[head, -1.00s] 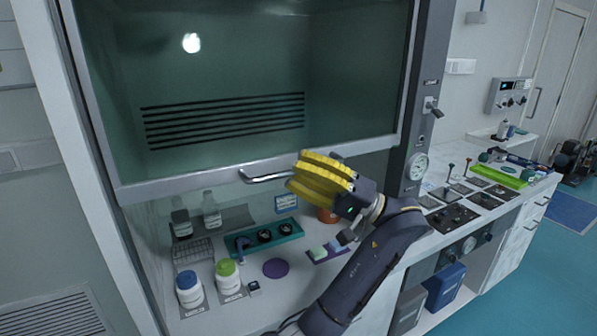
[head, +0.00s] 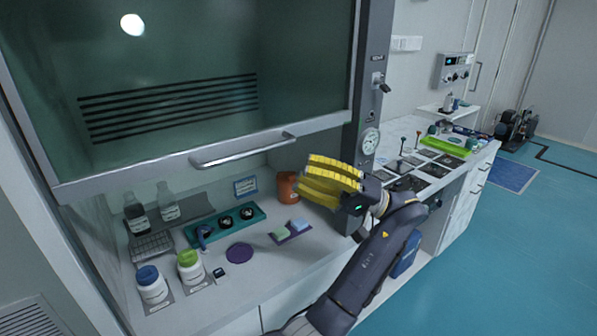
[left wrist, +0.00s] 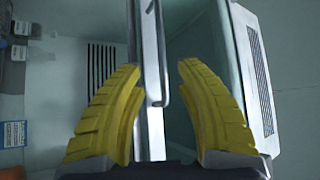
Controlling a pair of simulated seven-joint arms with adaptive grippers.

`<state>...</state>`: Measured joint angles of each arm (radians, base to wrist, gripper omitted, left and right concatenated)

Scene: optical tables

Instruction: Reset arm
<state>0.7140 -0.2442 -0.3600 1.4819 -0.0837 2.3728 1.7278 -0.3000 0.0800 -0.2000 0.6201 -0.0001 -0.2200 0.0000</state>
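My left gripper (head: 306,174) has thick yellow ridged fingers. In the head view it is in front of the fume hood's right side, just right of the sash handle (head: 243,152). In the left wrist view the gripper (left wrist: 158,68) is open, its fingertips well apart. The sash handle (left wrist: 160,55) lines up with the gap between them there, but nothing is visibly gripped. My left arm reaches up from the bottom of the head view. My right gripper is not in view.
The glass sash (head: 200,70) is partly raised over the hood. Inside are white bottles (head: 190,267), a teal holder (head: 228,221), a purple disc (head: 239,253) and an orange-brown container (head: 287,187). A side bench with a green tray (head: 445,146) stands right. Blue floor lies open beyond.

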